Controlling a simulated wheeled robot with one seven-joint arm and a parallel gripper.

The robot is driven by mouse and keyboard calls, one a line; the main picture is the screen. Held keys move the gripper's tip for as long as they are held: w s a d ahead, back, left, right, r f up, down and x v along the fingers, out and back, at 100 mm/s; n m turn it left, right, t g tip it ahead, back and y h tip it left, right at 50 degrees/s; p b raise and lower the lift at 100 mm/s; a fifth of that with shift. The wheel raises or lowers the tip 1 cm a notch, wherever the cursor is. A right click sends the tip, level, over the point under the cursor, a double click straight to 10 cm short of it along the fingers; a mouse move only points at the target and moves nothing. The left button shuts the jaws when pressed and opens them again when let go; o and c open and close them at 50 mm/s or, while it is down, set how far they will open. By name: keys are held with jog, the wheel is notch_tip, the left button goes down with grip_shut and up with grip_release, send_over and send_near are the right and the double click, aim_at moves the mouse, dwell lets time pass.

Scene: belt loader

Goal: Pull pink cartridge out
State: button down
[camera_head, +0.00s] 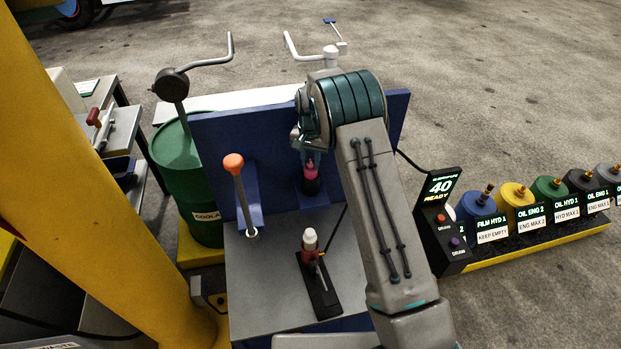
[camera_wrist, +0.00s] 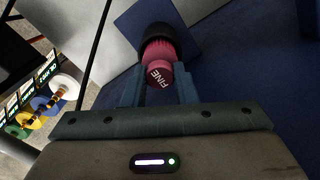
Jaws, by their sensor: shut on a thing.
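The pink cartridge (camera_wrist: 159,62) shows in the wrist view with "FINE" printed on its end. Its far end sits in a black round socket (camera_wrist: 156,36). My gripper (camera_wrist: 158,88) is shut on the near part of the cartridge, with one finger on each side. In the head view the pink cartridge (camera_head: 310,171) shows below my gripper (camera_head: 308,150), above the black socket (camera_head: 311,186) by the blue panel. My arm and wrist hide part of the gripper there.
An orange-knobbed lever (camera_head: 233,163) stands left of the socket. A red and white bottle-like part (camera_head: 309,240) stands on a black base in front. The blue panel (camera_head: 228,130) rises behind. A display post (camera_head: 440,200) reading "40 READY" and several coloured containers (camera_head: 515,205) are at right.

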jog(key=shift+r+p, duration=1.7)
jog(key=shift+r, duration=1.8)
